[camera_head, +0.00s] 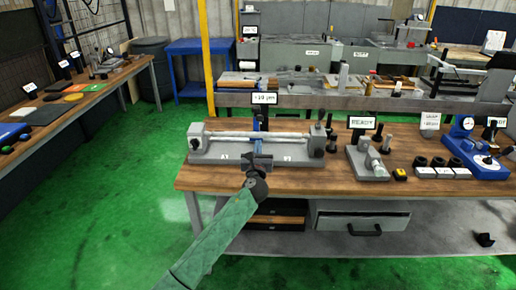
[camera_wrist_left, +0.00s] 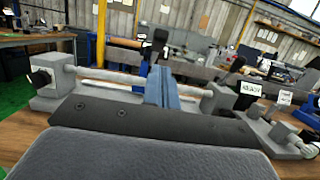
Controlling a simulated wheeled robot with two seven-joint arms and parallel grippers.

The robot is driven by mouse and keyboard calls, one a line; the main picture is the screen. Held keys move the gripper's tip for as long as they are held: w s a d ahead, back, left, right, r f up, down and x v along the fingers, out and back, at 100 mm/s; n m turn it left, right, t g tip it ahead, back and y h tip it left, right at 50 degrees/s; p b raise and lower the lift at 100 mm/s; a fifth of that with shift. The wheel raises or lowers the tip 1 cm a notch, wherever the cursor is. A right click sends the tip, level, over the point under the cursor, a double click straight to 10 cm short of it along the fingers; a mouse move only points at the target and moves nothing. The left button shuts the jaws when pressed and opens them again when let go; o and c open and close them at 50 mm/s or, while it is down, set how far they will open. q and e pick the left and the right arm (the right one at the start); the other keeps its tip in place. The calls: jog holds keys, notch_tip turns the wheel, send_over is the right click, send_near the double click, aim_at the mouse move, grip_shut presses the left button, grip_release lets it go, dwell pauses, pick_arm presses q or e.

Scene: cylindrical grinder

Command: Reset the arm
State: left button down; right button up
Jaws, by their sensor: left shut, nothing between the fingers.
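My left arm, with a green sleeve, comes in from the bottom of the head view. Its gripper (camera_head: 258,162) is at the front edge of the grey cylindrical grinder (camera_head: 215,158), near the middle of its base. The gripper is shut and holds nothing. The rod also shows in the head view (camera_head: 240,135), lying level between the two end blocks. I cannot tell whether the fingers touch the grinder. My right gripper is not in view.
The grinder stands on a wooden workbench (camera_head: 330,184). To its right are a grey fixture (camera_head: 369,163) by a "READY" sign (camera_head: 361,122), several small dark parts, and a blue gauge stand (camera_head: 475,155). A grey drawer (camera_head: 362,222) is below. Green floor (camera_head: 100,215) is open at left.

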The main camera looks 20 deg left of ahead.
pick_arm(q)
jog(key=s+f+n+g+h, duration=0.1)
jog(key=s+f+n+g, duration=0.35)
jog(key=f, duration=1.05)
jog(key=s+d+f+n+g+h, duration=0.15)
jog(key=s+f+n, duration=0.6)
jog(key=f, duration=0.85)
jog(key=s+f+n+g, duration=0.4)
jog(key=s+f, duration=0.5)
jog(key=f, duration=0.6)
jog(key=s+d+f+n+g+h, duration=0.1)
jog(key=s+d+f+n+g, duration=0.1)
jog(key=s+f+n, duration=0.3)
jog(key=s+d+f+n+g+h, duration=0.1)
jog(key=s+f+n, duration=0.4)
jog(key=s+f, duration=0.7)
jog(key=s+d+f+n+g+h, duration=0.1)
jog(key=s+d+f+n+g, duration=0.3)
jog(key=s, duration=1.7)
notch_tip(320, 180, down, 4)
jog(key=shift+s+f+n+g, duration=0.25)
jog(key=shift+n+g, duration=0.15)
jog(key=shift+g, duration=0.1)
jog(key=shift+h, duration=0.25)
